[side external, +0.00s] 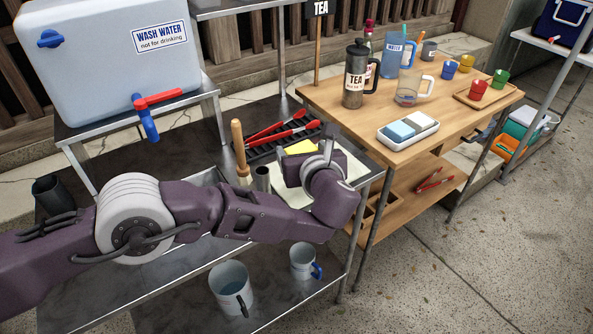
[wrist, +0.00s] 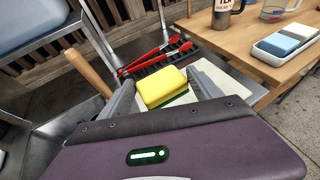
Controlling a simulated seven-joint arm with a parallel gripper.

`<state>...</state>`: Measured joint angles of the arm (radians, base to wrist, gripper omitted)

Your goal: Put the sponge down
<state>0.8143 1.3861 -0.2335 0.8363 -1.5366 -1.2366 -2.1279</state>
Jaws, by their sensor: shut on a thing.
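The yellow sponge (wrist: 162,85), with a green underside, lies between the two fingers of my gripper (wrist: 160,92) in the wrist view. My gripper is shut on it. In the side view the sponge (side external: 300,147) shows only in part, behind my purple wrist, over the metal bench near a black rack. A pale board or mat (wrist: 226,78) lies beside and behind the sponge. Whether the sponge touches the surface beneath it I cannot tell.
Red tongs (side external: 277,128) lie on the black rack (side external: 258,150) just behind. A wooden handle (side external: 240,150) stands close to the left. A white tray (side external: 408,141) with blue and grey blocks sits on the wooden table to the right. The water container (side external: 110,65) stands at the left.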

